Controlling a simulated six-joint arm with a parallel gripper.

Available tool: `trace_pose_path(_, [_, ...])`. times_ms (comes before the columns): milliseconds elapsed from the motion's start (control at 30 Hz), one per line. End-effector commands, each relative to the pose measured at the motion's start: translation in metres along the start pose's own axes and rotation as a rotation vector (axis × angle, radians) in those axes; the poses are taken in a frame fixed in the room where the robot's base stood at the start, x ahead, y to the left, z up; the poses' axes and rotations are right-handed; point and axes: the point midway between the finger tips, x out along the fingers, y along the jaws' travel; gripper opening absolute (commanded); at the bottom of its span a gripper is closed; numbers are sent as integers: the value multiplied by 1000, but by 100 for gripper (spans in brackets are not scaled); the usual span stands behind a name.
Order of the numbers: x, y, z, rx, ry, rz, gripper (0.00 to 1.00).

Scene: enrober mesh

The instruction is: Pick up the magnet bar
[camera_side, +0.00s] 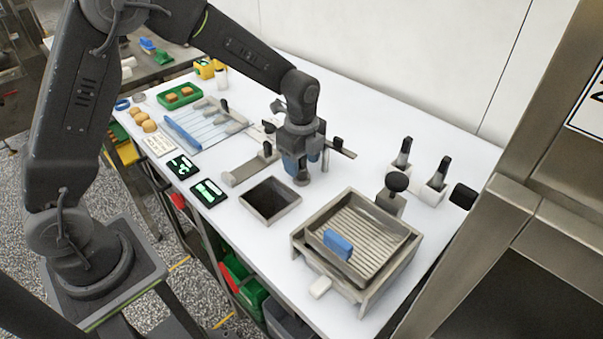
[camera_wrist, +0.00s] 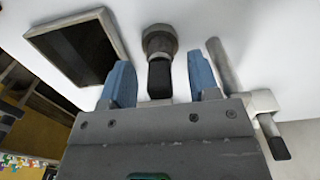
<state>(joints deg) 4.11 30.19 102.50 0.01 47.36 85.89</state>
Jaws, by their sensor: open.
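My gripper (camera_side: 301,165) points down over the white table, its two blue fingers apart. In the wrist view, my gripper (camera_wrist: 160,62) has a black-handled steel piece (camera_wrist: 160,42) in the gap between its fingers, with space on both sides. This piece may be the magnet bar; its round steel end (camera_side: 302,179) shows just under the fingers in the side view. I cannot tell its full length, as my gripper hides part of it. A steel rod with a black-tipped clamp (camera_wrist: 222,65) lies just right of the right finger.
A square dark-bottomed opening (camera_side: 270,201) is close by on the near side. A steel tray with a ribbed mesh (camera_side: 375,235) and blue block (camera_side: 338,244) stands to the right. Black-topped holders (camera_side: 436,178) stand behind it. A flat steel bracket (camera_side: 245,173) lies left.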

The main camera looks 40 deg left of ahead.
Motion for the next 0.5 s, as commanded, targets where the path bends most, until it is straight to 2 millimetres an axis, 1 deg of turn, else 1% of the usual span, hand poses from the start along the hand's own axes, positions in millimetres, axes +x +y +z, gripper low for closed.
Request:
trace_pose_path(33, [5, 0, 0, 0, 0, 2, 55])
trace_pose_path(100, [9, 0, 0, 0, 0, 0, 55])
trace_pose_path(333, [9, 0, 0, 0, 0, -1, 55])
trace_pose_path(500, [9, 0, 0, 0, 0, -1, 39])
